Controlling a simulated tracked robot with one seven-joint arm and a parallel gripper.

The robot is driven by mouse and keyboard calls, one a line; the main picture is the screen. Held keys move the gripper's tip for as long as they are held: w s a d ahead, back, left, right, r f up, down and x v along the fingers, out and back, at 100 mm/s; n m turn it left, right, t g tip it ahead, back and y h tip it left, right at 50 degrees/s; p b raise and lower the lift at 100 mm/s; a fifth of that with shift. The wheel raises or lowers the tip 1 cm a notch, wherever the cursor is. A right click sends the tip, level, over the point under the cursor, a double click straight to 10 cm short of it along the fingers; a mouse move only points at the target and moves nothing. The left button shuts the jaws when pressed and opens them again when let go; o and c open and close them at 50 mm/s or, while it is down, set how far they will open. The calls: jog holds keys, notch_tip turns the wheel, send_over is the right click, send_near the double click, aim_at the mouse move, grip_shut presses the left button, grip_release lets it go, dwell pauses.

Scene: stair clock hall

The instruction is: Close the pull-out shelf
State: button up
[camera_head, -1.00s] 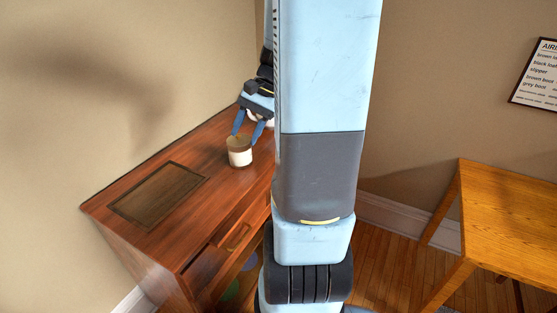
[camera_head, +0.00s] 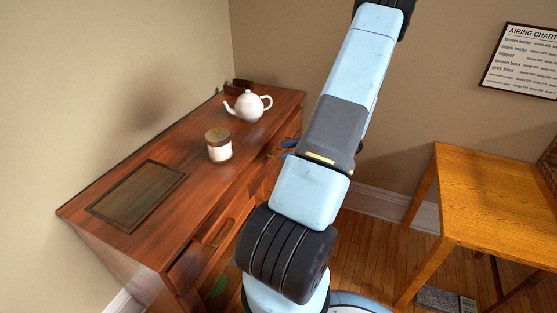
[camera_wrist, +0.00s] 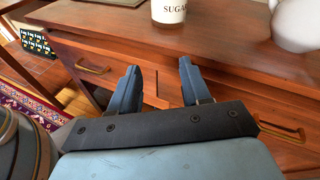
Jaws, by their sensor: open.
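The reddish-brown wooden desk (camera_head: 190,178) stands against the wall at left. Its front has brass handles, one (camera_head: 222,232) towards the near end in the head view. In the wrist view the desk front (camera_wrist: 235,85) crosses the picture, with a handle at left (camera_wrist: 92,68) and another at right (camera_wrist: 282,130). I cannot clearly tell the pull-out shelf from the drawer fronts, nor how far it stands out. My gripper (camera_wrist: 158,67) is open and empty, its two blue fingers pointing at the desk front between the handles. In the head view my arm mostly hides it.
On the desk top are a white teapot (camera_head: 248,105), a sugar jar (camera_head: 219,146) with a brown lid and a dark inset panel (camera_head: 137,195). A lighter wooden table (camera_head: 490,190) stands at right. Wooden floor shows between the two. A chart (camera_head: 520,60) hangs on the wall.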

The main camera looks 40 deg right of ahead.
jog(key=s+d+f+m+t+h, duration=0.4)
jog(key=s+d+f+m+t, duration=0.25)
jog(key=f, duration=0.25)
jog(key=x, duration=1.4)
jog(key=shift+w+d+f+g, duration=0.15)
jog(key=shift+w+g, duration=0.05)
jog(key=shift+g, duration=0.15)
grip_shut()
